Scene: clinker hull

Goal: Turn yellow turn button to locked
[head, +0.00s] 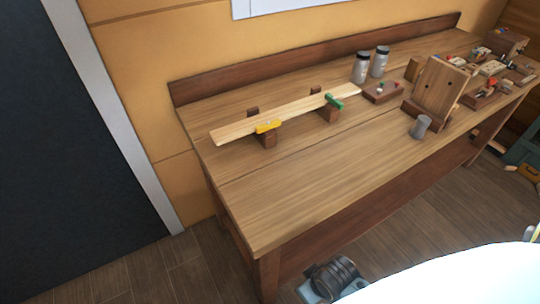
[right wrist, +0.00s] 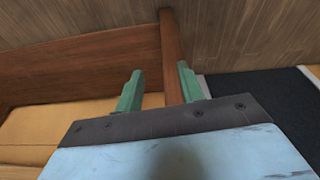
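The yellow turn button (head: 267,127) sits on a brown block (head: 268,140) at the near edge of a long pale plank (head: 300,111) on the workbench. It lies roughly parallel to the plank. A green turn button (head: 335,101) on a second block (head: 329,114) lies at an angle across the plank's right part. My right gripper (right wrist: 160,70) shows in the right wrist view, its two green fingers apart with nothing between them. The buttons are not in that view. My left gripper is not in view.
The workbench (head: 300,190) has a clear front left area. Two jars (head: 361,67), a small brown block with a knob (head: 382,92), an upright wooden board (head: 440,88) and a grey cylinder (head: 420,127) stand to the right. A brown post (right wrist: 172,45) shows beyond my right fingers.

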